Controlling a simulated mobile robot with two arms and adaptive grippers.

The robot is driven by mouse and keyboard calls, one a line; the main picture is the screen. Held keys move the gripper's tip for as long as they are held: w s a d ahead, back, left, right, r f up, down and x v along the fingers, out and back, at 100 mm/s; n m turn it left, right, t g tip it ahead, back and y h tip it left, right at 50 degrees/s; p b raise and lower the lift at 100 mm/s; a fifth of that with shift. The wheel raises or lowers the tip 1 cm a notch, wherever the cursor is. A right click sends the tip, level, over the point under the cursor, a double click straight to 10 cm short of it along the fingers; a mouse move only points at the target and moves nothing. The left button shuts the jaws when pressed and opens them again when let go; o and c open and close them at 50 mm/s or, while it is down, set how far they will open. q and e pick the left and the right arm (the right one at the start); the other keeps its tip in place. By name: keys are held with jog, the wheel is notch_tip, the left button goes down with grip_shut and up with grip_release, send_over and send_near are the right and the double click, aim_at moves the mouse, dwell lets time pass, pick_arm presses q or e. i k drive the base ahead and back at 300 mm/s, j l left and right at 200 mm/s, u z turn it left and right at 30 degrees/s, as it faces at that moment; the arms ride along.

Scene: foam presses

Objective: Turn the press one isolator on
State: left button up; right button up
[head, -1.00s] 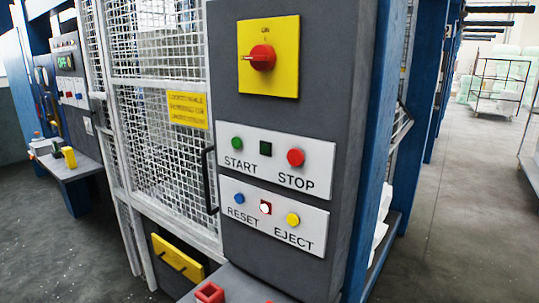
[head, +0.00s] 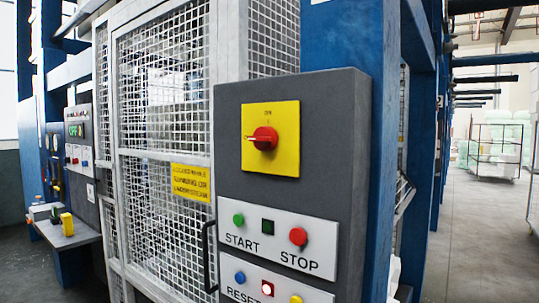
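The isolator is a red rotary knob (head: 264,138) on a yellow square plate (head: 285,160), high on the grey control panel (head: 345,130). The knob's handle points left, lying horizontal. Small marking shows above the knob on the plate, with "ON" seeming to be at the top. Neither of my grippers shows in the head view.
Below the isolator is a white plate with a green START button (head: 238,219) and a red STOP button (head: 298,236). A lit red lamp (head: 267,288) is lower. A mesh guard door (head: 165,130) with a black handle (head: 208,255) stands left. Open floor (head: 470,240) lies right.

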aim_at(264, 138)
jog(key=z, duration=0.45)
jog(key=i+j+z, duration=0.1)
jog(key=j+z, duration=1.1)
jog(key=j, duration=0.15)
